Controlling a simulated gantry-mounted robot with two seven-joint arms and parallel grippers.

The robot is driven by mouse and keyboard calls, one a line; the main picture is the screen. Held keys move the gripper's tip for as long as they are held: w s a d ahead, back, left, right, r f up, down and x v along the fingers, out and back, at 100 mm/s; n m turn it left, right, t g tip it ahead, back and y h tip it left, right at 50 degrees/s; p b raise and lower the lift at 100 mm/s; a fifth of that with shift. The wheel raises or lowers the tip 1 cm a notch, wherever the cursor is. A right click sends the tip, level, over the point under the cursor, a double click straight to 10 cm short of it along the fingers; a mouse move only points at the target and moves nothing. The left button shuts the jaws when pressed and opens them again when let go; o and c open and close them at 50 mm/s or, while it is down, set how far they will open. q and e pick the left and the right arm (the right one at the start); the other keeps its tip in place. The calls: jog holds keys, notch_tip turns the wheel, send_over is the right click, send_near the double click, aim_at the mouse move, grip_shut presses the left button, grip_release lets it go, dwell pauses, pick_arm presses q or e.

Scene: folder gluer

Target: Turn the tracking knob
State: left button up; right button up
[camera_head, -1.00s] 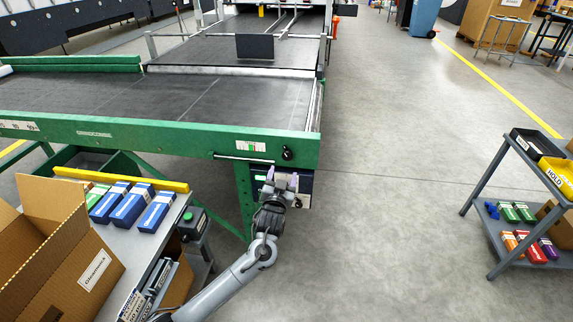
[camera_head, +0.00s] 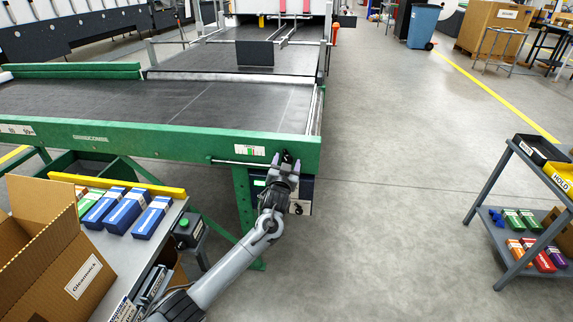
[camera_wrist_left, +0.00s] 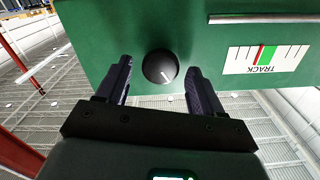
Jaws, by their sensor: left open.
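The black round tracking knob (camera_wrist_left: 160,67), with a white pointer line, sits on the green conveyor side rail (camera_wrist_left: 110,25). In the left wrist view it shows between the fingertips of my left gripper (camera_wrist_left: 159,72), with visible gaps on both sides. The gripper is open and appears not to touch the knob. In the head view my left gripper (camera_head: 286,164) is at the rail's right end and mostly hides the knob. The TRACK gauge (camera_wrist_left: 266,58) is upside down in the wrist view; its red pointer stands just left of the green band. My right gripper is not in view.
A thin light rod (camera_wrist_left: 262,18) runs along the rail beside the knob. A grey bench at lower left holds blue boxes (camera_head: 127,211) and an open carton (camera_head: 88,276). A grey cart (camera_head: 497,238) stands at right. The floor between is clear.

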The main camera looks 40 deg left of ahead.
pick_arm(q)
jog(key=c, duration=1)
jog(key=shift+r+p, duration=0.1)
jog(key=shift+p, duration=0.2)
jog(key=n+p, duration=0.3)
jog(key=shift+r+n, duration=0.1)
jog(key=shift+n, duration=0.3)
jog(key=shift+n+p, duration=0.3)
jog(key=shift+n, duration=0.7)
jog(key=shift+a+f, duration=0.1)
jog(key=shift+f, duration=0.1)
jog(key=o, duration=1)
jog(key=shift+s, duration=0.1)
